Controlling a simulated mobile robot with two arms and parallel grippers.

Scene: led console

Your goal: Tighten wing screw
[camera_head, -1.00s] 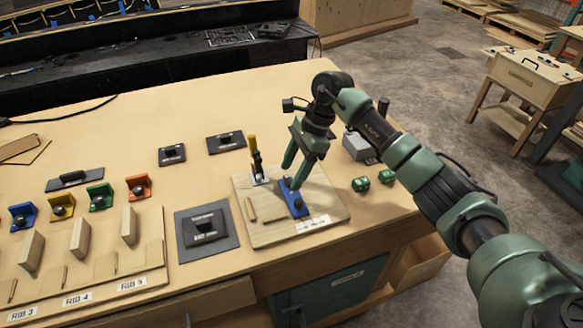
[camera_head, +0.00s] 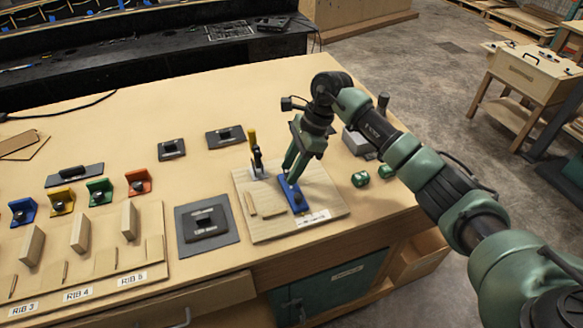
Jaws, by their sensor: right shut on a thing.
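My right gripper (camera_head: 290,174) points down over the wooden board (camera_head: 315,203) on the bench. Its fingers are together at the far end of the blue bracket (camera_head: 295,190), shut on what appears to be the wing screw; the fingertips hide most of it. A dark round knob (camera_head: 298,197) shows on the nearer part of the blue bracket, apart from the fingers. My left gripper is not in view.
Two green cylinders (camera_head: 361,179) and a grey box (camera_head: 357,142) lie right of the board. A dark square plate (camera_head: 206,223) lies left of it. Coloured brackets (camera_head: 99,191) and wooden ribs (camera_head: 80,233) stand farther left. The bench's back middle is clear.

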